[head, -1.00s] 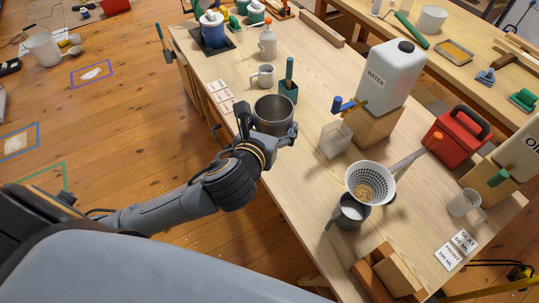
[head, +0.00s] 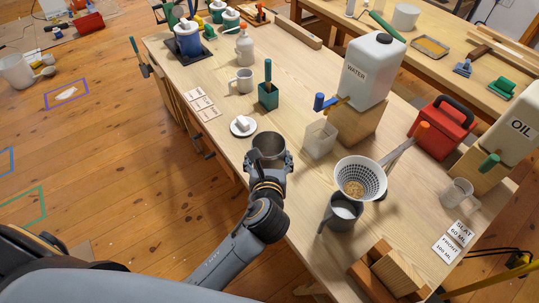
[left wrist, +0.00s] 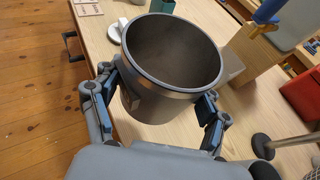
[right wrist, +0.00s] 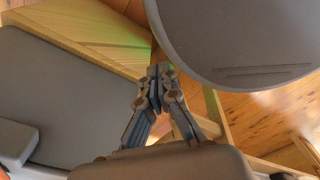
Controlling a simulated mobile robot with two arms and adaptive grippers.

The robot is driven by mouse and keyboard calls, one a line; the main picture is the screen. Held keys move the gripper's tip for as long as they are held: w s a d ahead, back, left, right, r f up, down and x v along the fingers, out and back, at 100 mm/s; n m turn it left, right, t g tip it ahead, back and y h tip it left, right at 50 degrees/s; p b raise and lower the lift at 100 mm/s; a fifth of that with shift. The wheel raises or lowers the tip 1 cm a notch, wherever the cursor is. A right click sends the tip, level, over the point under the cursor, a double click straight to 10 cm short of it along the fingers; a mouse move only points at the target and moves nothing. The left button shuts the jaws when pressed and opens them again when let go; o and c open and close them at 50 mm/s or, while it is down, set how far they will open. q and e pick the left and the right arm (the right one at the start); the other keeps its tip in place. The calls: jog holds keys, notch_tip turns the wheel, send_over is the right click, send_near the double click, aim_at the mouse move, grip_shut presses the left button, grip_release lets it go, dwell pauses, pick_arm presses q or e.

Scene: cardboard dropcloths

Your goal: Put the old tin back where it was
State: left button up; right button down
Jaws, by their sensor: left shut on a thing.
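The old tin, a grey open metal cylinder (head: 268,146), shows empty inside. It is over the near left part of the workbench, and I cannot tell whether its base touches the wood. My left gripper (head: 268,167) is shut on it, with a finger on either side. In the left wrist view the tin (left wrist: 172,60) stands nearly upright between the fingers (left wrist: 157,105). My right gripper is out of the head view. In the right wrist view its fingers (right wrist: 157,82) are together with nothing between them.
A white saucer with a white block (head: 243,125) lies just behind the tin. A teal pot (head: 268,95) and paper labels (head: 202,103) are farther back. Bare wood lies between.

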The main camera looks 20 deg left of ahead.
aim_at(269, 148)
pick_arm(q)
jog(key=x, duration=0.5)
jog(key=shift+w, duration=0.1)
jog(key=w+f, duration=0.2)
jog(key=f, duration=0.1)
jog(key=w+a+f+b, duration=0.1)
jog(key=w+f, duration=0.1)
jog(key=shift+w+a+f, duration=0.1)
jog(key=shift+w+f, duration=0.2)
jog(key=shift+f, duration=0.05)
jog(key=shift+w+f+b, duration=0.1)
jog(key=shift+f+b, duration=0.1)
jog(key=shift+f, duration=0.75)
jog(key=shift+w+f+b, duration=0.15)
jog(key=shift+f+b, duration=0.05)
jog(key=shift+f, duration=0.7)
jog(key=shift+a+f, duration=0.1)
jog(key=o, duration=1.4)
jog(key=shift+c, duration=0.2)
jog(key=shift+s, duration=0.1)
jog(key=v, duration=1.2)
jog(key=shift+p, duration=0.4)
